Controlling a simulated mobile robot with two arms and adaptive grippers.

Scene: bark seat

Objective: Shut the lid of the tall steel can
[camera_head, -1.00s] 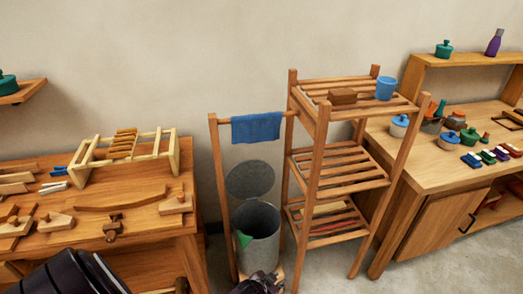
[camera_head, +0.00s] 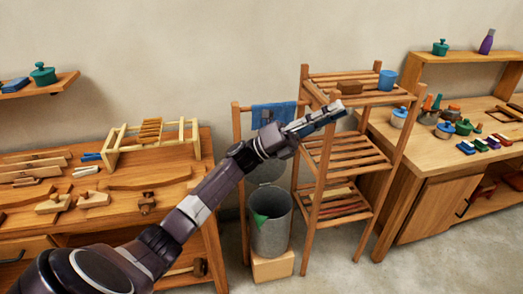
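Something green shows inside the can's mouth. My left gripper (camera_head: 328,117) is stretched out above and to the right of the can, in front of the rack as seen here. It appears empty and apart from the lid. The angle does not show whether its fingers are open. My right gripper is out of view.
A wooden block (camera_head: 273,266) is under the can. A blue cloth (camera_head: 270,114) hangs on a rail above the lid, partly behind my arm. The slatted rack (camera_head: 336,162) stands close on the right, the cluttered workbench (camera_head: 165,207) on the left.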

